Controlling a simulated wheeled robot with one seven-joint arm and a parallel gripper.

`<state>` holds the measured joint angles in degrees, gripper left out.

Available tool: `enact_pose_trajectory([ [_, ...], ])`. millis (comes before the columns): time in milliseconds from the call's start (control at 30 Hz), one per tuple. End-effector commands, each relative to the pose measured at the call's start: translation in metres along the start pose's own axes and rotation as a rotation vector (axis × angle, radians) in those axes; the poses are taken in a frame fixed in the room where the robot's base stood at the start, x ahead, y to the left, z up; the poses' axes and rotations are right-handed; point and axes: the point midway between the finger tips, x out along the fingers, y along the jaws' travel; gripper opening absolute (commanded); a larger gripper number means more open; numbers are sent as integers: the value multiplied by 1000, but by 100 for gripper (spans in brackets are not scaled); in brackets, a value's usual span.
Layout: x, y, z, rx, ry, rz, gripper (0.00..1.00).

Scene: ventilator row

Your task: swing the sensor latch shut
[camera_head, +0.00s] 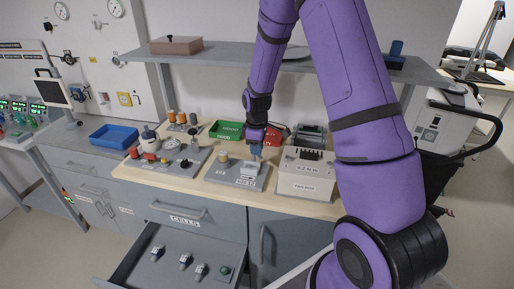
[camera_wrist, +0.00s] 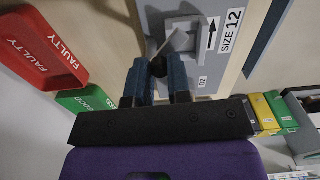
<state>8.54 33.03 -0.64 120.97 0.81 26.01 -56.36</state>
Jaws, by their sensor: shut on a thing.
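My gripper (camera_head: 256,150) reaches down over a grey fixture plate (camera_head: 222,170) on the bench. In the wrist view its two blue fingers (camera_wrist: 159,82) are shut on a dark round knob (camera_wrist: 158,66) between their tips. The sensor latch appears to be the pale grey flap (camera_wrist: 180,42) just beyond the knob. It looks tilted up from the plate; how it joins the knob is partly hidden by the fingers. A "SIZE 12" label with an arrow (camera_wrist: 212,35) is right of the flap. In the head view the flap is too small to judge.
A white-grey box unit (camera_head: 306,180) stands close right of the plate. A green bin (camera_head: 227,130) and a red "FAULTY" bin (camera_wrist: 40,55) are nearby. Left are a fixture with several knobs (camera_head: 170,160) and a blue tray (camera_head: 113,136). An open drawer (camera_head: 185,262) juts out below.

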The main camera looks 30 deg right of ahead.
Motion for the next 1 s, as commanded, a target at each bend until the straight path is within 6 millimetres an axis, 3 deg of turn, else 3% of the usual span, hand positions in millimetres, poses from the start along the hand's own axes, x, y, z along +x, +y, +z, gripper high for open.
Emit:
enact_pose_trajectory([
  [1000,0,-6,-14,737,1,1,0],
])
